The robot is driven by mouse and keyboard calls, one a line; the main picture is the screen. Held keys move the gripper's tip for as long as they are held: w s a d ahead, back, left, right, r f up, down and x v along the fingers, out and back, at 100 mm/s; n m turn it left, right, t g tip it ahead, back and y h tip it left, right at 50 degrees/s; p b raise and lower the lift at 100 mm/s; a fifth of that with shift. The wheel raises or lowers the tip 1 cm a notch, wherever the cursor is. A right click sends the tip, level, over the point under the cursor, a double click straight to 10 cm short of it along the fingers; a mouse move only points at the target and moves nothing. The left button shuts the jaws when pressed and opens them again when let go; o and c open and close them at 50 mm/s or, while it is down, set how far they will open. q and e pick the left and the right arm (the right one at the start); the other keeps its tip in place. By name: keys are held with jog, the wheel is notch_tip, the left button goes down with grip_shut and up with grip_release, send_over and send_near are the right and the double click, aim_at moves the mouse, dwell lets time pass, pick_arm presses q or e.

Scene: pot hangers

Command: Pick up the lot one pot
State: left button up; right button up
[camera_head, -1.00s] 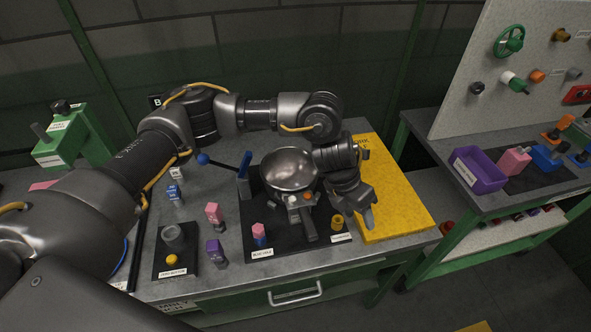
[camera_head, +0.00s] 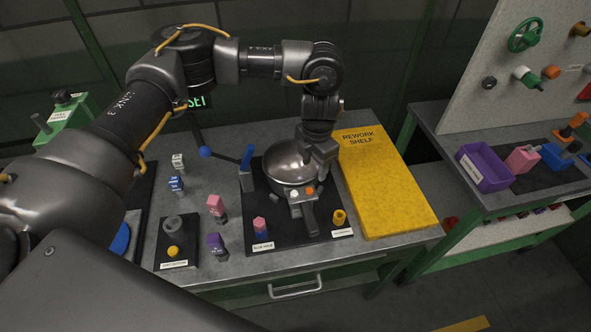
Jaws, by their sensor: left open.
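A round silver pot (camera_head: 285,170) sits on a black mat (camera_head: 290,238) on the grey bench, its dark handle (camera_head: 310,217) pointing toward the front. A white and an orange knob show where the handle starts. My left gripper (camera_head: 319,168) is open and points down at the pot's right rim. Its fingers cover part of that rim, and I cannot tell whether they touch it. No lot label can be read on the pot. My right gripper is not in view.
A yellow rework shelf (camera_head: 385,190) lies right of the mat. Pink (camera_head: 216,207) and purple (camera_head: 215,243) pieces stand left of the mat. A purple bin (camera_head: 484,168) sits on the right-hand bench.

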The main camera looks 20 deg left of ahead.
aim_at(315, 177)
pick_arm(q)
notch_tip(315, 177, down, 5)
jog(key=shift+w+d+f+p, duration=0.1)
jog(key=shift+f+p, duration=0.05)
jog(key=shift+p, duration=1.05)
grip_shut()
jog(key=shift+d, duration=0.1)
dwell(0.5)
